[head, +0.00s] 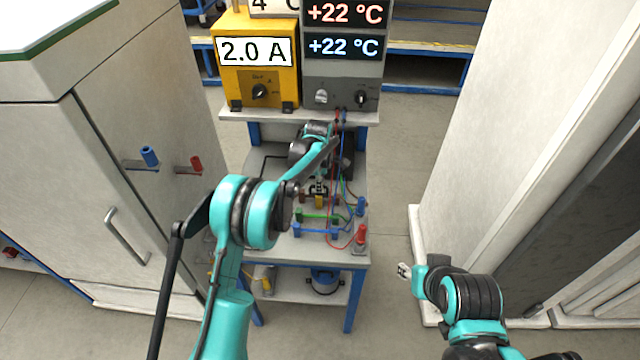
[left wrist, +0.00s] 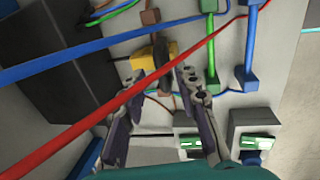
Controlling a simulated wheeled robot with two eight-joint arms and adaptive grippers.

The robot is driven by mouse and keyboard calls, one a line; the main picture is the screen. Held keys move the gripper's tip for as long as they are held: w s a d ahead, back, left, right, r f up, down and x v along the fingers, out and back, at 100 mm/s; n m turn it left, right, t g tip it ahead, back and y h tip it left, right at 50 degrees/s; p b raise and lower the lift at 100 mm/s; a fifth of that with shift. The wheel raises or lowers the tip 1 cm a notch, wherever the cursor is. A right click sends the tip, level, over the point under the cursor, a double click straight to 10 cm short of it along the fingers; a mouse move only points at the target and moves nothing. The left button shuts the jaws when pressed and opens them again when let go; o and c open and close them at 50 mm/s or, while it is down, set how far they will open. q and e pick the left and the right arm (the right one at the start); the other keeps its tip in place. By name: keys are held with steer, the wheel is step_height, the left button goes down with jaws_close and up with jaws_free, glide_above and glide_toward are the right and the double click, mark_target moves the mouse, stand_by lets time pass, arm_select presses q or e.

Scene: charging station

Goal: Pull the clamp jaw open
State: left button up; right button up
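My left gripper (head: 319,186) is over the small workbench in the head view. In the left wrist view its two fingers (left wrist: 161,74) are spread. A dark upright piece (left wrist: 161,52) on a yellow block (left wrist: 143,59) shows in the gap between the fingertips; it may be the clamp jaw. I cannot tell whether either finger touches it. The yellow block also shows in the head view (head: 319,202), just below the gripper. My right gripper (head: 404,271) is off to the right of the bench, over the floor; its finger opening is too small to read.
Red (left wrist: 85,122) and blue (left wrist: 75,63) cables cross close to the left wrist camera. Green (head: 312,216) and blue (head: 312,231) terminal parts stand on the bench. A yellow power unit (head: 258,80) stands behind. A cabinet (head: 150,110) is at left, a white panel (head: 470,120) at right.

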arm_select(q)
steer(key=shift+f, duration=0.35)
jaws_close()
steer(key=shift+w, duration=0.1)
steer(key=shift+w+r+g+p, duration=0.55)
steer(key=shift+w+g+p, duration=0.25)
steer(key=shift+g, duration=0.2)
steer(key=shift+w+r+g, duration=0.1)
steer(key=shift+w+g, duration=0.1)
steer(key=shift+g, duration=0.2)
